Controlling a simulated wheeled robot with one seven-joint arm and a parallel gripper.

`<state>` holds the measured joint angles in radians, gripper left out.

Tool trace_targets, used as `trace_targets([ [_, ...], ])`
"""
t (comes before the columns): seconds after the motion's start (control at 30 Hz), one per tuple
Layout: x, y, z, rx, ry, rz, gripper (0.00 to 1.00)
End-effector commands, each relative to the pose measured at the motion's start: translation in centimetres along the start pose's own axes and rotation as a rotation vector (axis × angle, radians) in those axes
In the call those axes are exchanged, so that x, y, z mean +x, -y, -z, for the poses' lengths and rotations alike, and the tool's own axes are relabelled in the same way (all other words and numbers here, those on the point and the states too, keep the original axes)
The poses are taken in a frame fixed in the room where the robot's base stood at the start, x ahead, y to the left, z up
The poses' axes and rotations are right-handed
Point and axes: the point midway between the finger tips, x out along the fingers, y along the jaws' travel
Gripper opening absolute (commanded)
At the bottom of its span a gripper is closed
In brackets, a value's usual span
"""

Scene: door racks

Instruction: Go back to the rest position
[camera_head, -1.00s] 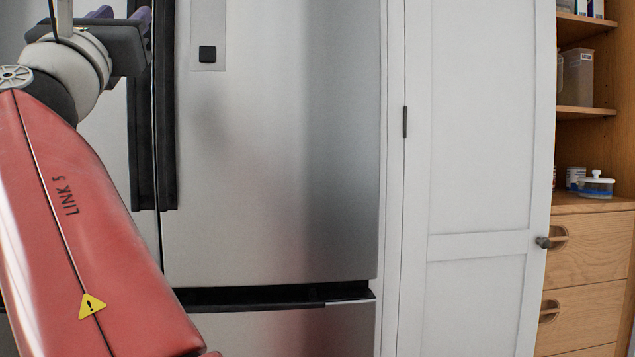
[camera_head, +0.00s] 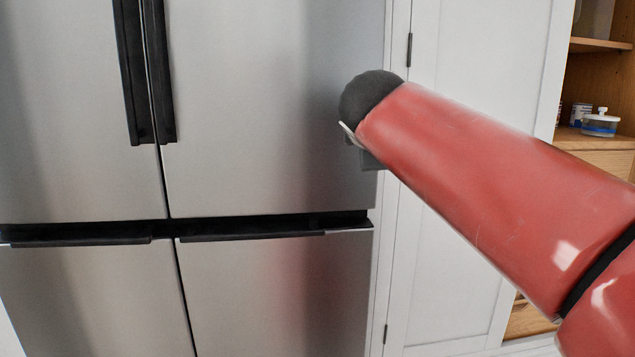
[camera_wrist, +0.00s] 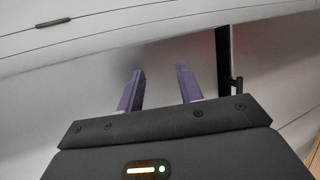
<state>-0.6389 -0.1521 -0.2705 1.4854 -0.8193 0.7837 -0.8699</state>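My gripper (camera_wrist: 159,85) shows in the wrist view with its two purple fingers apart and nothing between them. It points at a grey metal surface, and I cannot tell how far off that is. In the head view my red arm reaches in from the right edge. Its dark wrist end is in front of the right side of the steel fridge (camera_head: 260,120). The gripper's fingers are hidden from the head view. The fridge's doors and lower drawers look shut.
Black vertical handles (camera_head: 143,75) stick out from the fridge doors. A white cupboard door (camera_head: 450,55) stands right of the fridge. Behind it are wooden shelves (camera_head: 600,45) with a white-lidded container (camera_head: 600,125).

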Motion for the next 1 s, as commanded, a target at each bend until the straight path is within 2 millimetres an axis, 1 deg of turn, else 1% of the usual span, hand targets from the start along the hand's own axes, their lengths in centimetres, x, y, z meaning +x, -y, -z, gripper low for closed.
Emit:
trace_targets([
  [0.03,-0.6,3.4,-2.4,0.133,0.006,0.085,0.36],
  [0.07,-1.0,5.5,-3.3,0.214,0.010,0.135,0.36],
  [0.1,-1.7,8.3,-4.4,0.322,0.018,0.197,0.36],
  [0.17,-3.1,12.6,-5.6,0.484,0.040,0.289,0.36],
  [0.2,-4.1,15.4,-6.3,0.591,0.063,0.347,0.36],
  [0.27,-5.8,19.7,-7.0,0.749,0.104,0.428,0.36],
  [0.3,-6.9,22.4,-7.3,0.852,0.137,0.477,0.36],
  [0.37,-8.6,26.3,-7.5,0.996,0.192,0.543,0.36],
  [0.4,-9.7,28.6,-7.5,1.085,0.229,0.580,0.36],
  [0.5,-11.8,33.5,-7.3,1.267,0.319,0.652,0.36],
  [0.6,-13.2,36.7,-7.0,1.391,0.385,0.694,0.36],
  [0.7,-13.9,38.2,-6.8,1.453,0.419,0.713,0.36],
  [0.8,-14.0,38.7,-6.7,1.470,0.431,0.719,0.36],
  [1.0,-14.0,38.6,-6.7,1.467,0.429,0.719,0.36],
])
